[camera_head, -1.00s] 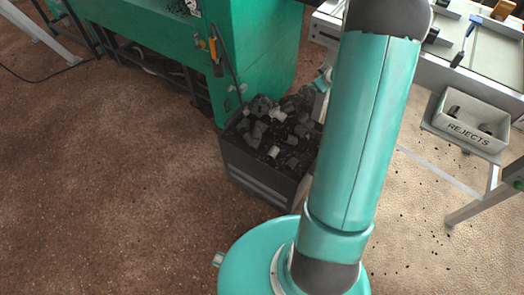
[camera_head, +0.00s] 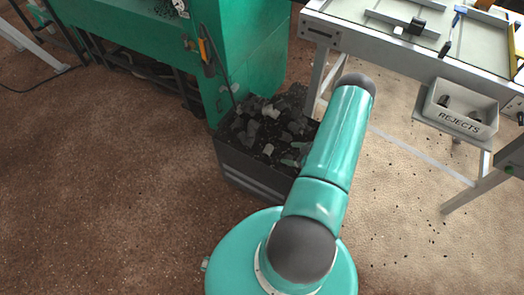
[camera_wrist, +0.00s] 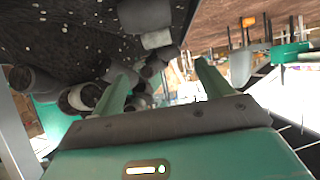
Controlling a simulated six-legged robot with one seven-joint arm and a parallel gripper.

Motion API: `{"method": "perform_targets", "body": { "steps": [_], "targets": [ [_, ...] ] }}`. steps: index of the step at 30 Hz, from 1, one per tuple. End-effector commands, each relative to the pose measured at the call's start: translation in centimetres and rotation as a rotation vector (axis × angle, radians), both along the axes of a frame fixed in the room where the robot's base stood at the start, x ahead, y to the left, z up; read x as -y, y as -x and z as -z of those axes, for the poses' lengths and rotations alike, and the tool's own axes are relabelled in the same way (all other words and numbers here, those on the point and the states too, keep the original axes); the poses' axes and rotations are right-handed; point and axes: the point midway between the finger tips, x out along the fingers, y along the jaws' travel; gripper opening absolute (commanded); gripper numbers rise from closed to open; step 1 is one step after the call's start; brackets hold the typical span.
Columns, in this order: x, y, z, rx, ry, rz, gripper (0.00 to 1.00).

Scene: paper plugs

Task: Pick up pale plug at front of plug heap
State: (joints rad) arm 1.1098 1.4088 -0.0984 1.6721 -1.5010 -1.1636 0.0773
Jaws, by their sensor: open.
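A pale plug (camera_head: 268,149) lies at the front of the heap of dark plugs (camera_head: 243,124) in the dark bin (camera_head: 258,183). In the wrist view a pale plug (camera_wrist: 157,39) shows just beyond the fingertips, beside a larger grey plug (camera_wrist: 143,14); I cannot tell for certain that it is the same one. My gripper (camera_wrist: 162,69) is open, its two green fingers spread, with nothing held between them. In the head view green parts that look like its fingers (camera_head: 293,154) show over the right side of the heap, partly hidden by my arm.
A green machine (camera_head: 235,50) stands right behind the bin. A work table (camera_head: 385,50) is at the right, with a REJECTS tray (camera_head: 460,122) on its near side. Brown floor (camera_head: 110,180) at the left is open.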

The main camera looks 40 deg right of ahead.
Motion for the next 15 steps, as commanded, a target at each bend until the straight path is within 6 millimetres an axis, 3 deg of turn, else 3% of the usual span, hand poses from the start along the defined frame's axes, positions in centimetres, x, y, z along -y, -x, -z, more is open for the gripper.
{"method": "perform_targets", "body": {
  "steps": [15],
  "targets": [
    [-2.3,-6.5,3.9,-0.002,-0.001,0.003,0.78]
  ]
}}
